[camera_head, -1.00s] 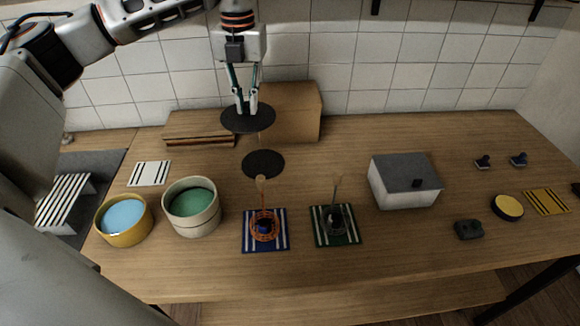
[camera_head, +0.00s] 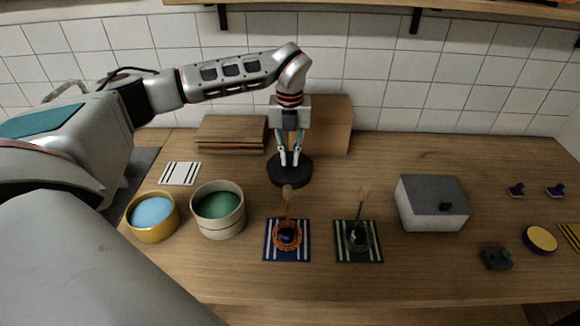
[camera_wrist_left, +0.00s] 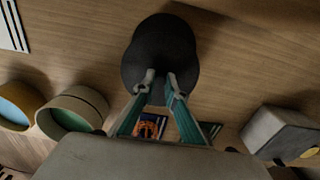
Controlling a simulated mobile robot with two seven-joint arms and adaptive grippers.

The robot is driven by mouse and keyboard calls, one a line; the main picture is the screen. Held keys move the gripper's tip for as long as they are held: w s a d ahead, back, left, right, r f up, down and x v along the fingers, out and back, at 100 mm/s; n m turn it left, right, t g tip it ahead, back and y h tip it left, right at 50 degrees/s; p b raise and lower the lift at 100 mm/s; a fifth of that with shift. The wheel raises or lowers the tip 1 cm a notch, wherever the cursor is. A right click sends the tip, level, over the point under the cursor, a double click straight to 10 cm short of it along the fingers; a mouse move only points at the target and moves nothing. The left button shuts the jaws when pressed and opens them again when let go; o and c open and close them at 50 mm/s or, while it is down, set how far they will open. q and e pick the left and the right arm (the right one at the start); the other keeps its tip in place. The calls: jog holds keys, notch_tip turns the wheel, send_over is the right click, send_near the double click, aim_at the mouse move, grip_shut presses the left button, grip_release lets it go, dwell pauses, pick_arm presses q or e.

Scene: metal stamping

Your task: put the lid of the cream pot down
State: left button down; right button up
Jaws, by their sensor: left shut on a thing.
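The lid (camera_head: 278,169) is a flat, dark round disc. My left gripper (camera_head: 289,162) points down and is shut on its top. In the head view the lid lies over a dark round patch on the table and almost hides it. In the left wrist view the lid (camera_wrist_left: 165,45) overlaps a second dark disc, and the gripper (camera_wrist_left: 160,82) reaches to it. I cannot tell whether the lid touches the surface below. The cream pot (camera_head: 219,225) stands uncovered to the left, with green contents. My right gripper is out of view.
A yellow pot (camera_head: 153,226) with blue contents stands beside the cream pot. Wooden boards (camera_head: 231,134) and a brown box (camera_head: 330,125) stand behind. Two striped mats (camera_head: 272,254) with tools on them lie in front. A grey-topped box (camera_head: 431,202) stands right.

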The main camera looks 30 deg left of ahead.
aim_at(290, 166)
pick_arm(q)
jog(key=shift+f, duration=2.25)
jog(key=shift+f, duration=0.2)
jog(key=c, duration=2)
grip_release()
jog(key=shift+c, duration=0.2)
jog(key=shift+r, duration=0.1)
notch_tip(290, 166, up, 12)
jog(key=shift+r+b, duration=0.1)
jog(key=shift+b, duration=0.4)
